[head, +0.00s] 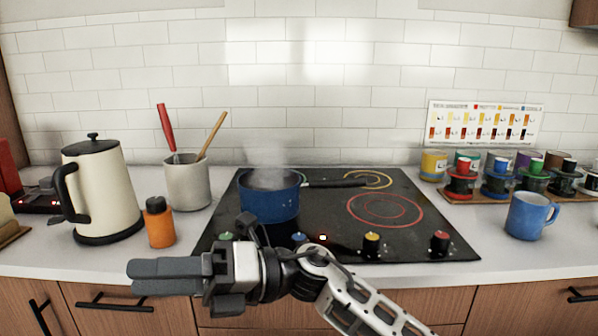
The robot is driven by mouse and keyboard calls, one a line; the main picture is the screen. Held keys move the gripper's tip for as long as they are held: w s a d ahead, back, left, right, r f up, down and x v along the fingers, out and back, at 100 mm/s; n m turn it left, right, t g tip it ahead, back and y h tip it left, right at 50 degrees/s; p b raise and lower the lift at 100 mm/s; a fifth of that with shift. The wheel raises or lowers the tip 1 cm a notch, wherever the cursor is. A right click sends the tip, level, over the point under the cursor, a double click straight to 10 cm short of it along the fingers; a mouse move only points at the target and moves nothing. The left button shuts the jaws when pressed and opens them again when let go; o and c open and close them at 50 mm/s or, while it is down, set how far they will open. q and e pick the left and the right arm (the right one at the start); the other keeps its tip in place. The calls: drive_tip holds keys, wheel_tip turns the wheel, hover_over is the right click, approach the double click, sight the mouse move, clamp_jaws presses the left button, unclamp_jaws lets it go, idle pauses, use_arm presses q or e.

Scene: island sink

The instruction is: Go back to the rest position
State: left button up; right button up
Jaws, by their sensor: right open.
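My right gripper (135,277) reaches in from the lower right, with its fingers pointing left. It is open and I see nothing between its fingers. It shows in front of the counter's front edge and the drawer fronts, to the lower left of the cooktop. My left gripper is out of view. My right forearm and wrist cover part of the cooktop's front edge.
A steaming blue saucepan (268,197) stands on the black cooktop (330,222). A kettle (100,195), an orange bottle (158,225) and a utensil crock (188,182) stand left. A blue mug (530,216) and a rack of small containers (480,197) are right.

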drive_tip(key=w+d+f+m+t+h, duration=0.35)
drive_tip(key=d+f+m+t, duration=0.35)
drive_tip(key=m+t, duration=0.8)
drive_tip(key=w+d+f+m+t+h, duration=0.35)
drive_tip(key=d+f+m+t, duration=0.45)
drive_tip(key=m, duration=1.1)
drive_tip(key=s+d+f+m+g+h+p, duration=0.1)
drive_tip(key=s+d+f+m+g+h, duration=0.4)
drive_tip(key=s+d+f+m+h, duration=0.3)
drive_tip(key=s+d+f+m, duration=0.3)
drive_tip(key=s+d+f, duration=0.3)
drive_tip(key=f, duration=0.3)
drive_tip(key=shift+s+d+f+h, duration=0.3)
drive_tip(key=shift+s+d+h, duration=0.1)
drive_tip(key=shift+s, duration=0.3)
drive_tip(key=shift+a, duration=0.1)
